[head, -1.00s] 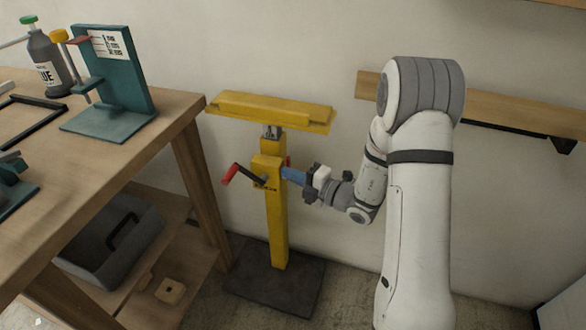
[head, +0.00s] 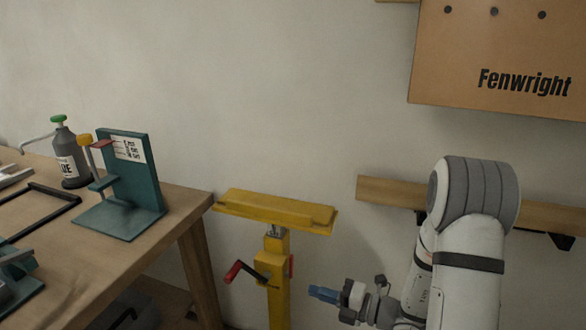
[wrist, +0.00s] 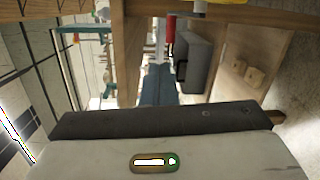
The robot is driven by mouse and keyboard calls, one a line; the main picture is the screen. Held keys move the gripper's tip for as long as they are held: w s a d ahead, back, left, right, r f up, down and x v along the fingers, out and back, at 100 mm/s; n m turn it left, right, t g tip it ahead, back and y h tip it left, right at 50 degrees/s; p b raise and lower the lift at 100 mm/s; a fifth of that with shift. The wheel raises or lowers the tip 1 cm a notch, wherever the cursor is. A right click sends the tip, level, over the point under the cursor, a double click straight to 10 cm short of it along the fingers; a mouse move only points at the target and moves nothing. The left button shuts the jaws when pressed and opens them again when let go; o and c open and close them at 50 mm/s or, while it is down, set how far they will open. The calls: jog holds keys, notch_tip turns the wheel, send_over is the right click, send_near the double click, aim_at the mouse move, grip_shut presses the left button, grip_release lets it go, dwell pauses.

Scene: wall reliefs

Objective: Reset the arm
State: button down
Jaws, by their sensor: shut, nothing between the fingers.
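My arm reaches in from the right in the head view, bent at a grey joint. My gripper (head: 312,292) has blue fingers that are together and empty. It is in the air just right of the yellow stand (head: 278,300), with a small gap to the post. The wrist view shows the blue fingers of my gripper (wrist: 158,78) close side by side with nothing held. A red crank handle (head: 232,272) sticks out on the left of the stand. A red handle (wrist: 169,35) also shows beyond the fingertips in the wrist view.
The workbench (head: 170,225) on the left carries a teal fixture (head: 132,180) and a grey bottle (head: 70,160). A wooden rail (head: 390,192) runs along the wall behind my arm. A "Fenwright" board (head: 490,60) hangs above. The wrist view shows a grey bin (wrist: 190,65).

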jog(key=s+a+r+n+g+h+p, duration=0.2)
jog(key=s+r+n+g+p, duration=0.25)
jog(key=s+r+n, duration=0.45)
jog(key=s+a+r+n+g+h+p, duration=0.2)
jog(key=s+r+n+g+h+p, duration=0.25)
jog(key=n, duration=0.65)
jog(key=s+d+r+n+t+h+p, duration=0.2)
jog(key=d+r+n+h+p, duration=0.2)
jog(key=d+r+n, duration=0.2)
jog(key=s+d+r+n+t+h+p, duration=0.2)
jog(key=d+r+n+h+p, duration=0.2)
jog(key=r+n, duration=0.6)
jog(key=d+n+h, duration=0.1)
jog(key=n, duration=0.2)
jog(key=shift+s+d+r+n+p, duration=0.2)
jog(key=shift+d+n+p, duration=0.1)
jog(key=shift+d, duration=0.05)
